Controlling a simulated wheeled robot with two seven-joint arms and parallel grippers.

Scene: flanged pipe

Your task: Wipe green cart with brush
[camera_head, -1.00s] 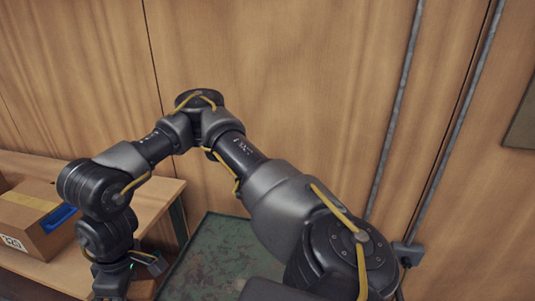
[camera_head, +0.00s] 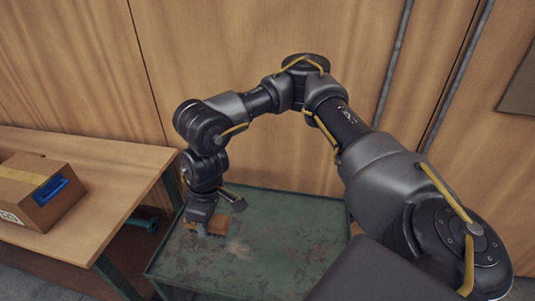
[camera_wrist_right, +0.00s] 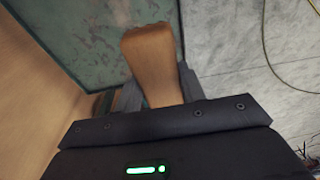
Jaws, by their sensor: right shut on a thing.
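The green cart (camera_head: 235,275), with a worn, scuffed top, stands in the lower middle of the head view. It also shows in the right wrist view (camera_wrist_right: 85,38). My right gripper (camera_head: 208,222) points down at the cart's left part. It is shut on the brush (camera_head: 216,229), whose brown wooden body shows large in the right wrist view (camera_wrist_right: 150,58). The brush is at or just above the cart top; the bristles are hidden, so contact cannot be told. My left gripper is not in view.
A wooden table (camera_head: 100,225) stands left of the cart, with a cardboard box (camera_head: 40,190) and a blue item (camera_head: 50,190) on it. A wooden wall (camera_head: 210,50) with a grey pipe (camera_head: 395,60) is behind. The cart's middle is clear.

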